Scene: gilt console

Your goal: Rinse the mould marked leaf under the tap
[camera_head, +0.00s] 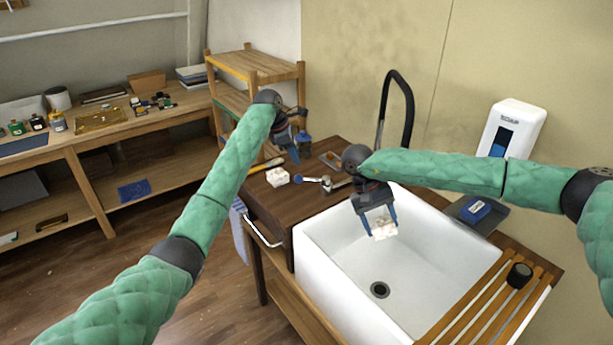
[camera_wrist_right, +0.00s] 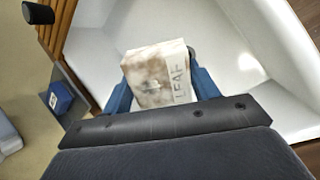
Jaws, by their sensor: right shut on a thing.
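The mould marked LEAF (camera_wrist_right: 160,77) is a pale block with brown stains on its face, seen in the right wrist view. My right gripper (camera_head: 377,222) is shut on it, and the mould (camera_head: 383,231) hangs over the white sink (camera_head: 345,262). The black arched tap (camera_head: 397,78) rises behind the sink; its lower part is hidden by my right arm. No water shows. A lever with a blue knob (camera_head: 298,179) sits on the wooden top left of the sink. My left gripper (camera_head: 297,150) is above the back of that top; its jaw gap is unclear.
Another white block (camera_head: 278,177) lies on the wooden top (camera_head: 262,200) near the knob. A slatted wooden board (camera_head: 487,305) with a black object (camera_head: 519,275) covers the sink's right side. A blue item (camera_head: 475,210) lies on a dark tray behind. A soap dispenser (camera_head: 513,128) hangs above.

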